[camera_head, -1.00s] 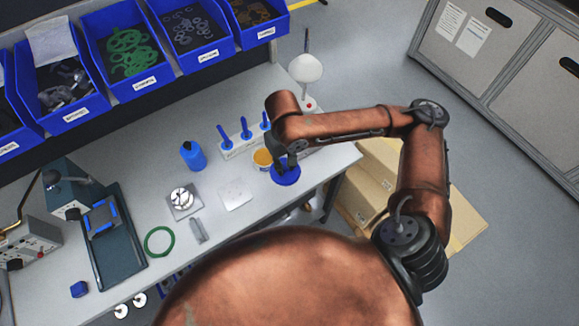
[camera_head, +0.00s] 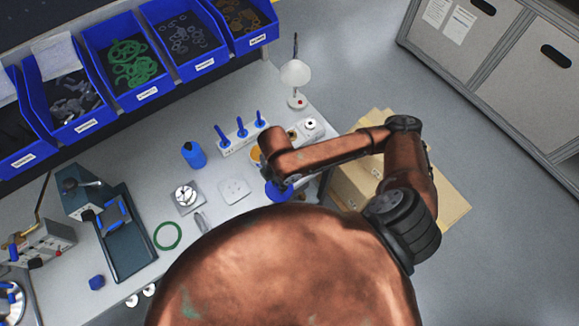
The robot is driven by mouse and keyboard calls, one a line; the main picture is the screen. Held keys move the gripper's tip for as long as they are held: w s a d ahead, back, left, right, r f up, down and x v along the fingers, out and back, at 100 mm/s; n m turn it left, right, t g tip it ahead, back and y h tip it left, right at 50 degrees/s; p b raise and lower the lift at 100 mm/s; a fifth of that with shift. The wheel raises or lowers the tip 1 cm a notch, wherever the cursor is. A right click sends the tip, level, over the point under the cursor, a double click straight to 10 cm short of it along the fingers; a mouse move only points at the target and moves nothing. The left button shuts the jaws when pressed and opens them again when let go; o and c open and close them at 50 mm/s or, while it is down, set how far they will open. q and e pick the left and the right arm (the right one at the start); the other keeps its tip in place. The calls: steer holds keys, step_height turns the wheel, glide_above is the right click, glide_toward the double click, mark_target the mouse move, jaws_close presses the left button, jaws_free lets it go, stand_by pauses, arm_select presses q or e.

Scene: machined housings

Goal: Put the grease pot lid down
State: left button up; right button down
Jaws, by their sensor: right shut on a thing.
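The grease pot lid (camera_head: 277,194) is a blue disc at the bench's front right edge. My right gripper (camera_head: 282,182) comes down on it from above and is shut on it, partly hidden by my own arm. Whether the lid touches the bench or hangs just above it I cannot tell. The grease pot (camera_head: 256,154), with orange-yellow contents, stands open behind the lid, partly covered by my arm. My left gripper is not in view.
A white rack with blue-handled tools (camera_head: 241,140) stands behind the pot. A white plate (camera_head: 234,190) and a square metal housing (camera_head: 186,197) lie to the left. A blue bottle (camera_head: 193,154) and green ring (camera_head: 167,236) are further left. Cardboard boxes (camera_head: 352,183) stand beyond the bench's right end.

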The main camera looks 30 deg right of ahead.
steer(key=w+d+f, duration=0.4)
steer(key=w+d+f+p, duration=0.1)
steer(key=w+d+f, duration=0.3)
steer(key=shift+w+d+f, duration=0.2)
steer(key=shift+w+d, duration=0.15)
steer(key=shift+d, duration=0.05)
steer(key=shift+w+d+f, duration=0.3)
steer(key=shift+f, duration=0.2)
steer(key=shift+w+d+f, duration=0.1)
steer(key=shift+d+f, duration=0.05)
steer(key=shift+f, duration=1.6)
steer(key=shift+f, duration=0.1)
steer(key=c, duration=1.8)
jaws_free()
steer(key=shift+o, duration=0.2)
step_height(320, 180, up, 12)
